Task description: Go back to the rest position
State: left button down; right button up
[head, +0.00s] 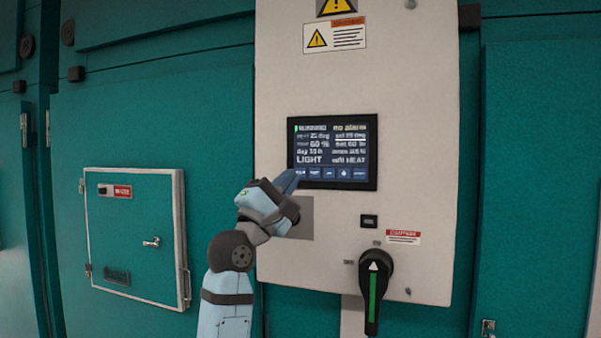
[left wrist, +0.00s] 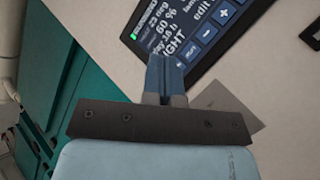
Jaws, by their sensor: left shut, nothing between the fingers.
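My left gripper (head: 288,181) is raised in front of the white control panel (head: 410,100), with its fingertips at the lower left corner of the dark touch screen (head: 334,150). In the left wrist view the gripper (left wrist: 166,62) shows its two blue fingers shut together with nothing between them, just over the screen's (left wrist: 190,30) edge. I cannot tell whether the fingertips touch the screen. The screen is lit and shows readings and a row of blue buttons. My right gripper is not in view.
Below the screen are a small black switch (head: 369,221) and a black rotary handle (head: 374,290) with a green stripe. A teal hatch with a pale frame (head: 135,235) is on the left. Teal chamber walls (head: 540,180) stand on both sides of the panel.

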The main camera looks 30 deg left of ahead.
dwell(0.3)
pick_arm(q)
jog(key=w+d+f+m+g, duration=0.1)
jog(key=d+f+m+g, duration=0.15)
jog(key=f, duration=1.05)
jog(key=d+f+m+g+y, duration=0.15)
jog(key=f+m, duration=0.25)
jog(key=f, duration=0.9)
jog(key=w+d+f+m+g+h, duration=0.1)
jog(key=d+f+m+g, duration=0.2)
jog(key=f, duration=1)
jog(key=s+d+f+m+g, duration=0.25)
jog(key=s+f, duration=0.35)
jog(key=f, duration=0.4)
jog(key=s+d+f+m+g, duration=0.2)
jog(key=s+d+f+m, duration=0.15)
jog(key=s+f, duration=0.55)
jog(key=s+d+f+m+g, duration=0.3)
jog(key=s+f+m, duration=0.3)
jog(key=s+f, duration=0.7)
jog(key=shift+d+f, duration=0.2)
jog(key=shift+d, duration=0.05)
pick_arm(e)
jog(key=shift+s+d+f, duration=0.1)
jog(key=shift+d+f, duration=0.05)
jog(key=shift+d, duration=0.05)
pick_arm(q)
jog(key=shift+w, duration=0.1)
